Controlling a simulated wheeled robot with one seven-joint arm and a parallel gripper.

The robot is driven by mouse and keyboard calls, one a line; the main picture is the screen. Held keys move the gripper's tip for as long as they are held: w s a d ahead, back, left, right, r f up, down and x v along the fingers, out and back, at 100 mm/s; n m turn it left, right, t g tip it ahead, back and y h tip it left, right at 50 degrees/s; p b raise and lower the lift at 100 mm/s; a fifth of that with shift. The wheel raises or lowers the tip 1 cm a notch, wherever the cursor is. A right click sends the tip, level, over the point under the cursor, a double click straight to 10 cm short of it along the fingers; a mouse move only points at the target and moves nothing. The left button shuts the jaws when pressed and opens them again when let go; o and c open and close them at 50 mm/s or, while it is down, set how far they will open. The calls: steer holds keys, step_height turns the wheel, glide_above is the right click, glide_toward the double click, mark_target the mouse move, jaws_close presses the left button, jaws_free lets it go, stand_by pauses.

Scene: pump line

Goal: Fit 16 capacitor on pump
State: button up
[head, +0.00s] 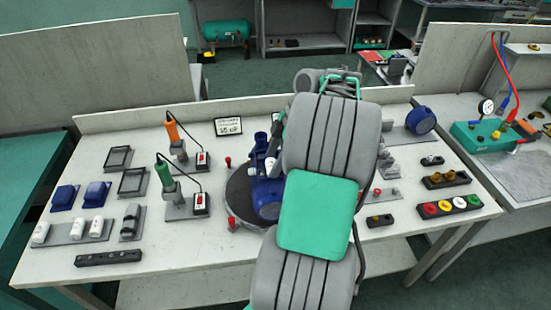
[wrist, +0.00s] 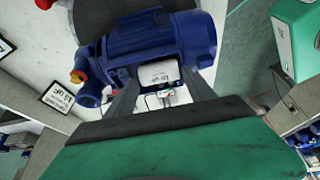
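The blue pump (head: 268,192) stands on a round dark turntable (head: 238,196) in the middle of the bench, partly hidden by my arm. It also fills the upper middle of the wrist view (wrist: 155,42). A white capacitor (wrist: 158,73) with a printed label, seemingly reading 16, lies against the pump's side. My gripper (wrist: 160,78) has a grey finger at each side of this capacitor and appears shut on it. Whether the capacitor is fully seated cannot be told.
White capacitors (head: 77,228) stand on a grey rack at the left, with a gap between them. A framed sign (head: 228,126) stands behind the pump. Green (head: 164,175) and orange (head: 173,130) tools stand left of it. Coloured parts (head: 445,207) sit at the right.

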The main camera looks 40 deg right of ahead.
stand_by(0.4)
steer(key=o, duration=0.6)
steer(key=shift+c, duration=0.2)
steer(key=p+v, duration=0.5)
steer(key=v, duration=0.1)
steer(key=p+v, duration=0.3)
steer(key=v, duration=0.5)
steer(key=shift+p, duration=0.3)
steer(key=shift+w+f, duration=0.1)
